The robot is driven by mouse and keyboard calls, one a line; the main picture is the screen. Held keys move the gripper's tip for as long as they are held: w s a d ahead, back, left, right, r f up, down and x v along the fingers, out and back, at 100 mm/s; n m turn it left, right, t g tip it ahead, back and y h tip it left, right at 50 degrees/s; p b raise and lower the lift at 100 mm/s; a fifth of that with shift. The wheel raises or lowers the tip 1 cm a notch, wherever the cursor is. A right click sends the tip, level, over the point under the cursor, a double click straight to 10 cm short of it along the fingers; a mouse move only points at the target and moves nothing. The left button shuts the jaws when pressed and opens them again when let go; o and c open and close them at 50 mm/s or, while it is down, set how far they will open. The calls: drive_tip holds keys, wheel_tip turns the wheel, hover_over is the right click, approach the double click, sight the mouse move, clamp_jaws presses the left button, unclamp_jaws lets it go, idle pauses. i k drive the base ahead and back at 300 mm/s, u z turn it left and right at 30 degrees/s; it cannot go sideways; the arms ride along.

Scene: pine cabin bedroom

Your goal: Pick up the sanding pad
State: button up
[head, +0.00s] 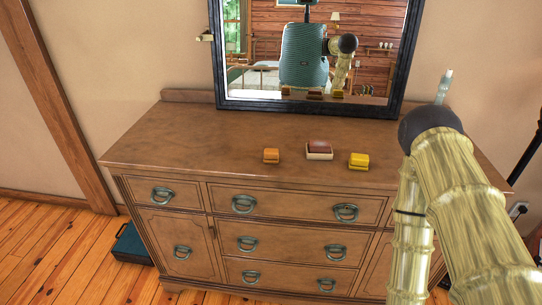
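Three small blocks stand in a loose row on top of a wooden dresser (190,140). One is an orange block (271,156) on the left. One is a larger dark red-brown block with a pale base (319,150) in the middle. One is a yellow block (359,161) on the right, near the front edge. I cannot tell for sure which of them is the sanding pad. My bamboo-patterned arm fills the right side of the head view, and its lower link runs down past the bottom edge. My gripper is not visible.
A dark-framed mirror (391,90) stands at the back of the dresser and reflects the blocks and the room. A thin pale upright object (444,87) shows behind my arm. A teal case (131,244) lies on the floor at left. The dresser top's left side is clear.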

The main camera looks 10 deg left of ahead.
sight(271, 156)
drive_tip(key=u, duration=3.65)
drive_tip(key=k, duration=1.55)
drive_tip(key=z, duration=1.9)
